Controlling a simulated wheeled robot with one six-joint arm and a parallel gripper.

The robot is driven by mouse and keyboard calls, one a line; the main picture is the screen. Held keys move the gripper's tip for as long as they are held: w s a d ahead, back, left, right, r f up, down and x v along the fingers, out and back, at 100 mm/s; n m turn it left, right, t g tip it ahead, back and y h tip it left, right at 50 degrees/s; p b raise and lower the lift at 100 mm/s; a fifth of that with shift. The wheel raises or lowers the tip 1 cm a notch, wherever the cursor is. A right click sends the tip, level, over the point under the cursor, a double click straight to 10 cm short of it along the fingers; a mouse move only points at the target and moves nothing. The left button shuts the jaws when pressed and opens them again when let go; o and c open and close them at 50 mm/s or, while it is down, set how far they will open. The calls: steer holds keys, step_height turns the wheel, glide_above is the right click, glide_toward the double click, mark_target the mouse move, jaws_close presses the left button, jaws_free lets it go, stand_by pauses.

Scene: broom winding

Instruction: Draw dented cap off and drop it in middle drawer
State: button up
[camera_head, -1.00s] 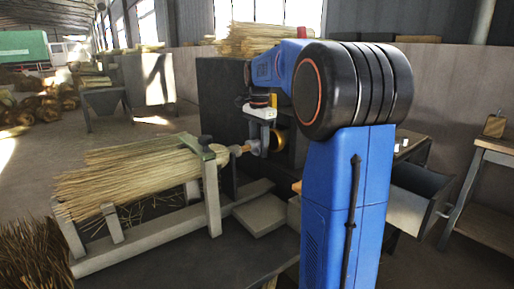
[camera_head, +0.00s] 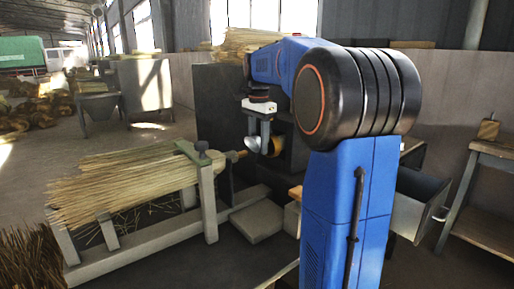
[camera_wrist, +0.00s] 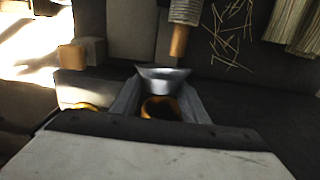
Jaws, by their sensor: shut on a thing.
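My gripper (camera_wrist: 160,104) is shut on the dented cap, a flared grey metal piece (camera_wrist: 163,78) with an orange-brown ring or opening below it, between the two fingers. In the wrist view a wooden handle end (camera_wrist: 179,42) with a pale binding lies just beyond the cap, with a small gap showing between them. In the head view my gripper (camera_head: 265,140) is right of the broom bundle (camera_head: 125,185), by its wooden end. An open grey drawer (camera_head: 410,212) is partly hidden behind my arm at the right. I cannot tell whether it is the middle one.
The broom bundle rests on a grey frame with an upright post (camera_head: 208,200). A dark cabinet or panel (camera_head: 222,95) stands behind my gripper. A low grey block (camera_head: 257,220) lies beneath. A workbench (camera_head: 490,190) stands at the far right. Loose straw lies on the floor.

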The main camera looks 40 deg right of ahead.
steer(key=s+r, duration=0.3)
steer(key=r, duration=0.3)
stand_by(0.6)
steer(key=shift+s+d, duration=0.1)
steer(key=shift+s, duration=0.05)
